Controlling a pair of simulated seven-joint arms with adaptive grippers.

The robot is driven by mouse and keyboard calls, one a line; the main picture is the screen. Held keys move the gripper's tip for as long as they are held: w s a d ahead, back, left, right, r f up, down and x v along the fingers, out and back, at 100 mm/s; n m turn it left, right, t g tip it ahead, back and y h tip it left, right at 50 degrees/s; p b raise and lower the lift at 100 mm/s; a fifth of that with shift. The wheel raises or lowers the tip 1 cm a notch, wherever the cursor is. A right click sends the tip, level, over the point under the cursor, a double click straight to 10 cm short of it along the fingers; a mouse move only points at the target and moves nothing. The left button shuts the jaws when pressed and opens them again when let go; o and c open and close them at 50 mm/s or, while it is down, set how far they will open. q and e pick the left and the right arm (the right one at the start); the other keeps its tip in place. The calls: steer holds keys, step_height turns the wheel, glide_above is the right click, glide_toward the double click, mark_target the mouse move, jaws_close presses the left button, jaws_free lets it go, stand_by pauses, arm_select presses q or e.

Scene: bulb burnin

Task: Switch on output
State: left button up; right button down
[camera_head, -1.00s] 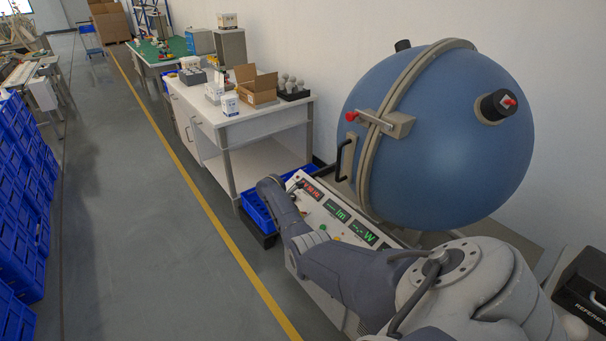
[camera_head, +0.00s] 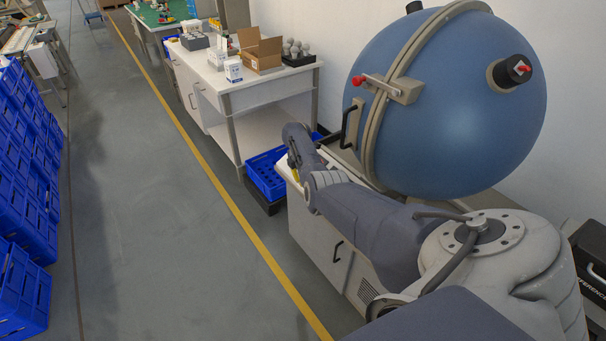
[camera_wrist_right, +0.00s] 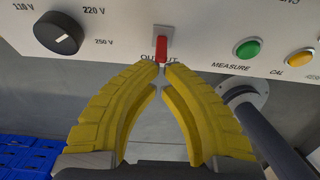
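The output switch is a red lever (camera_wrist_right: 161,48) on a small metal plate in the white control panel (camera_wrist_right: 203,20), seen in the right wrist view. The lever slants down from its plate and partly covers the "OUTPUT" label. My right gripper (camera_wrist_right: 161,67) has yellow fingers whose tips come together just below the lever's end, with nothing seen between them. Whether the tips touch the lever I cannot tell. In the head view my right arm hides the panel's front and the switch. My left gripper is not in view.
A black voltage knob (camera_wrist_right: 58,33) is left of the switch; a green button (camera_wrist_right: 248,48) and a yellow button (camera_wrist_right: 300,58) are right. The big blue sphere (camera_head: 450,100) stands above the panel. A blue crate (camera_head: 267,178) is on the floor left of the cabinet.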

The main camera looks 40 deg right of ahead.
steer(key=shift+d+r, duration=0.4)
steer(key=shift+r, duration=0.1)
steer(key=shift+r, duration=0.7)
stand_by(0.3)
